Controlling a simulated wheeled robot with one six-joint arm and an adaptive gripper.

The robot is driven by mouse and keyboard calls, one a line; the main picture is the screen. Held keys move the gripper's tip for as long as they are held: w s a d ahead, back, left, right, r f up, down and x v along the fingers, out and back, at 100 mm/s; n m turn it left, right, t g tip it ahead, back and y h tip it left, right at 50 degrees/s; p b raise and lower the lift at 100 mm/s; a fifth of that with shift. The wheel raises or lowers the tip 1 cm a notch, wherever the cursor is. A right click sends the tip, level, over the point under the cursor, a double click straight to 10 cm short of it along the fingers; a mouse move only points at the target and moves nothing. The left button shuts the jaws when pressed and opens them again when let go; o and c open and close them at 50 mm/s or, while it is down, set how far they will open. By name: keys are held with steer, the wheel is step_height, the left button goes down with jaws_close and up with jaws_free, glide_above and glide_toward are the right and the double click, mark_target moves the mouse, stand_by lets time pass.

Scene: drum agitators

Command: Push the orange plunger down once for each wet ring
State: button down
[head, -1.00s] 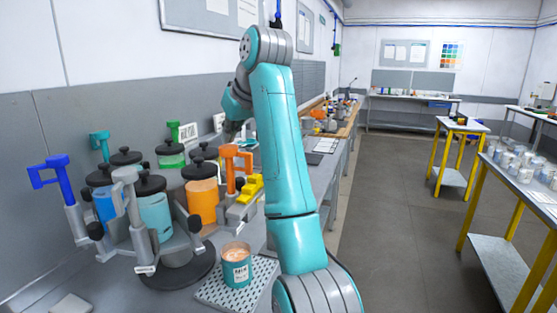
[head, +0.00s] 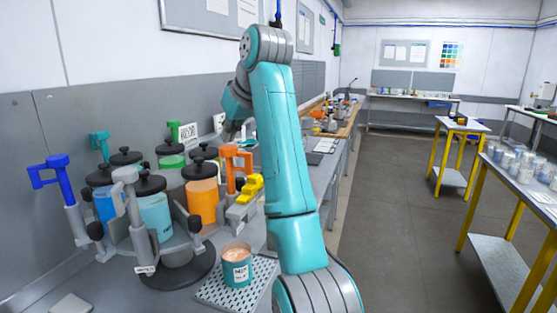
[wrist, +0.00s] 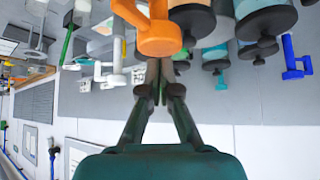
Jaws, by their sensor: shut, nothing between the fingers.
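The orange plunger (head: 235,156) stands upright beside the orange drum (head: 202,201) in the head view. It also shows large at the top of the upside-down wrist view (wrist: 158,38). My gripper (wrist: 157,68) is shut and empty, with its fingertips close to the orange plunger in the picture. I cannot tell whether they touch it. A teal can (head: 236,268) with a label stands open on a perforated mat (head: 213,291). I cannot make out wet rings.
Blue (head: 50,172), grey (head: 126,176), teal (head: 100,140) and green (head: 174,129) plungers stand around the cluster of black-lidded drums. A yellow piece (head: 250,188) lies right of the orange plunger. The bench continues behind. The floor at right is clear between tables.

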mark_target(230, 147)
steer(key=shift+f, duration=2)
steer(key=shift+r, duration=2.35)
steer(key=shift+f, duration=0.15)
